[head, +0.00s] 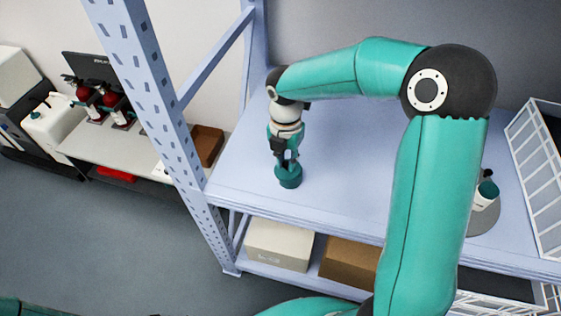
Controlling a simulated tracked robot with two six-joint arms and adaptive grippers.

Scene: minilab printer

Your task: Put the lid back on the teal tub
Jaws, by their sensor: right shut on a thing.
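The teal tub (289,182) is a small dark-teal cylinder standing upright on the shelf top, left of the middle. My right gripper (287,165) points down over it and is shut at its top. The lid is small and mostly hidden between the fingers; I cannot tell how it sits against the tub's rim. My left gripper is out of view.
The pale blue shelf top (340,190) is clear around the tub. A white container with a teal top (487,190) stands at the right, partly behind my arm. A white wire rack (540,165) borders the right end. A perforated post (150,100) rises at the left.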

